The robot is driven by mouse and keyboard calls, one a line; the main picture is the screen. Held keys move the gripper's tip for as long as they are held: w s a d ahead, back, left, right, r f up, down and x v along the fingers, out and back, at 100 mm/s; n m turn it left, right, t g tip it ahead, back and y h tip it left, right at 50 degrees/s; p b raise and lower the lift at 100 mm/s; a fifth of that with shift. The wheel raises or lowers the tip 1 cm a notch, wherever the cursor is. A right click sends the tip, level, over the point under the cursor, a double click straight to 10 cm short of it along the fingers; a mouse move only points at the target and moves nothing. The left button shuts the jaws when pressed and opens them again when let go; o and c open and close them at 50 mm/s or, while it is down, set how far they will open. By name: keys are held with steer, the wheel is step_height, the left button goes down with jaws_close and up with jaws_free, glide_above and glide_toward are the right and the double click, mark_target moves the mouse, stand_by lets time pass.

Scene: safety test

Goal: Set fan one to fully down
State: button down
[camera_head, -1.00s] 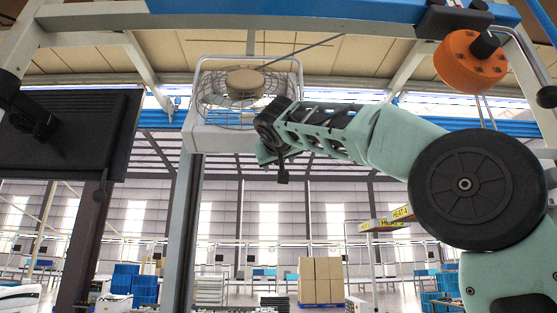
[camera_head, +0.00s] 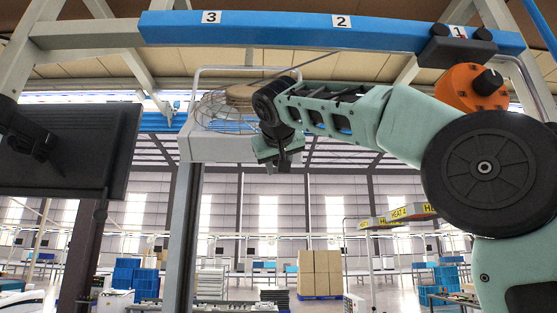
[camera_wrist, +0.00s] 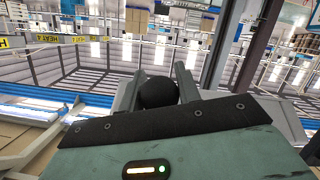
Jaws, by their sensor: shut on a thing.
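A caged fan (camera_head: 228,104) on a grey housing hangs at the upper middle left in the head view. Whether it is fan one cannot be told. The label 1 (camera_head: 459,32) is at the right end of the blue beam, with 2 and 3 further left. My gripper (camera_head: 284,166) is just right of and below the fan, pointing down. In the wrist view my gripper (camera_wrist: 158,88) has its two grey fingers on either side of a round black knob (camera_wrist: 158,93) and is shut on it. What the knob is fixed to is hidden.
The blue beam (camera_head: 290,30) spans the top above my arm. A dark monitor (camera_head: 70,155) hangs at the left. An orange disc with a black knob (camera_head: 488,82) is at the upper right, close behind my arm. Stacked cartons (camera_head: 318,273) stand far off.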

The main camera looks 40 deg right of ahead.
steer(key=shift+s+a+r, duration=0.45)
steer(key=shift+s+r, duration=0.1)
steer(key=shift+s, duration=0.15)
steer(key=c, duration=1.1)
jaws_free()
steer(key=shift+o, duration=0.5)
steer(key=shift+s+a, duration=0.1)
steer(key=shift+s, duration=0.05)
steer(key=b+v, duration=0.2)
steer(key=v, duration=0.5)
steer(key=shift+s+a, duration=0.1)
steer(key=shift+s, duration=0.1)
